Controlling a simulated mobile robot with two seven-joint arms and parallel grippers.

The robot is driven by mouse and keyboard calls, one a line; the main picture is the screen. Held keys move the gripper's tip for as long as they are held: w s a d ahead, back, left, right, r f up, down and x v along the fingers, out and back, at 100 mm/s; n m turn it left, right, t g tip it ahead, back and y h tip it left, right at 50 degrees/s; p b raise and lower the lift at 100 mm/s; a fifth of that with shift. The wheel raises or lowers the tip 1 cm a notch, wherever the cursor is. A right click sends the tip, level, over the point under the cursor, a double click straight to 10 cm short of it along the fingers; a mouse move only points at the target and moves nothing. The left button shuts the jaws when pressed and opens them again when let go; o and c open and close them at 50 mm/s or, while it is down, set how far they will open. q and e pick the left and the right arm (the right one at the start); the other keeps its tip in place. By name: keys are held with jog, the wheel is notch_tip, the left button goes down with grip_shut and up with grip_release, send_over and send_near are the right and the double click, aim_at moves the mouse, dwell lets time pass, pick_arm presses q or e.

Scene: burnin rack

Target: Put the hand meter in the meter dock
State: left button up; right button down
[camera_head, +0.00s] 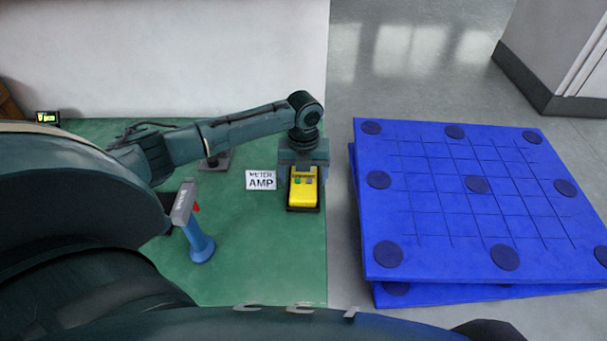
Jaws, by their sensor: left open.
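My left gripper (302,166) is at the upper end of the meter, pointing down, and is open. The gripper body hides the meter's far end, so I cannot tell whether the fingers touch it. My right gripper does not show.
A blue-handled tool (198,238) with a grey head stands on the green bench top (270,265), left of the meter. A small lit display (47,117) is at the far left. Blue stacked pallets (450,222) stand right of the bench, across a strip of grey floor.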

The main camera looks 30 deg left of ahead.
aim_at(303, 181)
pick_arm(q)
notch_tip(303, 181, up, 12)
dwell(0.4)
jog(key=shift+r, duration=0.1)
dwell(0.4)
